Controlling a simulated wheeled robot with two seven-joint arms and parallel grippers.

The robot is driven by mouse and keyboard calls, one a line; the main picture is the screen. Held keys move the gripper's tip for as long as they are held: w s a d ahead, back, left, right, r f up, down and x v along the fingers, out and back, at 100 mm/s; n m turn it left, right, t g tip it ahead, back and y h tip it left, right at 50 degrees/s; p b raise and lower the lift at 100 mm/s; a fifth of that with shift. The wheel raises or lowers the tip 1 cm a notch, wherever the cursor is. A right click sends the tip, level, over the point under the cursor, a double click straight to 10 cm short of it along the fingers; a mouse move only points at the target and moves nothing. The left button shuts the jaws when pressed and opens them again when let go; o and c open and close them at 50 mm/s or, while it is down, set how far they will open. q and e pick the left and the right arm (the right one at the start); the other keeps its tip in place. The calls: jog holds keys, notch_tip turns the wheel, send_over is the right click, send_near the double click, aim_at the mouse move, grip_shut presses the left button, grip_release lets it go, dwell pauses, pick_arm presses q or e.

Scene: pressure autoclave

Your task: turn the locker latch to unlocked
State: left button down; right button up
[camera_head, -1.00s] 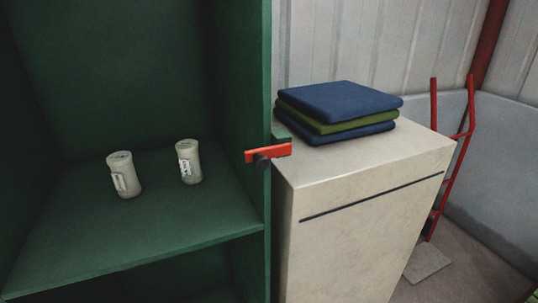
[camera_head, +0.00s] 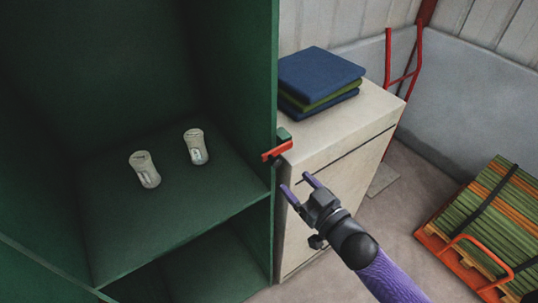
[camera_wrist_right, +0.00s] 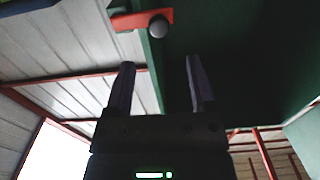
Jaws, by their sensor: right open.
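The red locker latch (camera_head: 277,150) sits on the front edge of the green locker's (camera_head: 262,90) right wall, lying close to horizontal. In the right wrist view the latch (camera_wrist_right: 128,20) is a red bar with a dark round knob (camera_wrist_right: 158,26), above and beyond the fingertips. My right gripper (camera_head: 298,183) is open and empty, just below and to the right of the latch, apart from it. In the right wrist view its two fingers (camera_wrist_right: 160,65) are spread, with nothing between them. My left gripper is not in view.
A beige cabinet (camera_head: 350,130) with folded blue and green cloths (camera_head: 318,75) stands right of the locker. A red hand truck (camera_head: 405,62) and a strapped stack of green and orange slats (camera_head: 490,215) are farther right.

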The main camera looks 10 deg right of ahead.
aim_at(278, 164)
jog(key=x, duration=0.7)
jog(key=shift+w+f, duration=0.15)
jog(key=shift+w, duration=0.05)
grip_shut()
dwell(1.0)
